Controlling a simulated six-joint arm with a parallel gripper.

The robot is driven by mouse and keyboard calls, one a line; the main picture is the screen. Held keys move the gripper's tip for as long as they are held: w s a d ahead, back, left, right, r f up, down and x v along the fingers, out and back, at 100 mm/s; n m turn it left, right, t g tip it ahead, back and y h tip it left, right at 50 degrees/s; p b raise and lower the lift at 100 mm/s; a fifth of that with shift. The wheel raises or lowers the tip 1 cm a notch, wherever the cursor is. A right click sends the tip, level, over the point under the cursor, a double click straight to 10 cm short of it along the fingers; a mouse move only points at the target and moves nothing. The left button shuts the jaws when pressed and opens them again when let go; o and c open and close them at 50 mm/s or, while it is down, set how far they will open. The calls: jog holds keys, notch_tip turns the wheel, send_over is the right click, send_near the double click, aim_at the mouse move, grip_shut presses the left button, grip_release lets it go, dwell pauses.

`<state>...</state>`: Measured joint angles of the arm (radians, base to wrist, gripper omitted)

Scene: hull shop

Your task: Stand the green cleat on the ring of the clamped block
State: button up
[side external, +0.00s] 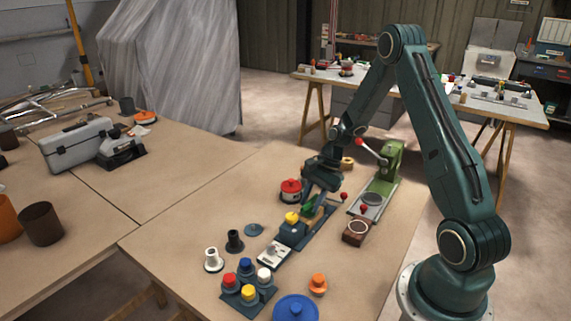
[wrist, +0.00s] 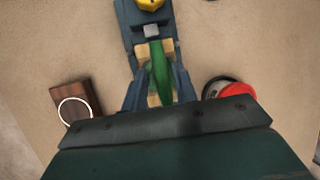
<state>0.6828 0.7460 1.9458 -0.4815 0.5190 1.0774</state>
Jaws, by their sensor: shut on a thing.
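The green cleat (side external: 308,209) is between the fingers of my gripper (side external: 313,202), low over the vise (side external: 291,233). In the wrist view the cleat (wrist: 158,72) runs lengthwise between both fingers of my gripper (wrist: 158,88), which is shut on it. A pale wooden block (wrist: 168,46) sits in the blue-grey vise (wrist: 135,14) directly under the cleat. The cleat and my fingers hide most of the block's top. I see no ring on it and cannot tell whether the cleat touches it.
A dark wooden block with a pale ring (wrist: 74,108) lies loose beside the vise. A red-lidded tin (side external: 290,190) stands on the other side. A green lever press (side external: 388,165) is behind. Several knobs (side external: 248,285) and a blue lid (side external: 296,309) fill the front.

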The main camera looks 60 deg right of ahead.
jog(key=shift+f, duration=0.1)
jog(key=o, duration=0.7)
jog(key=shift+v, duration=5.5)
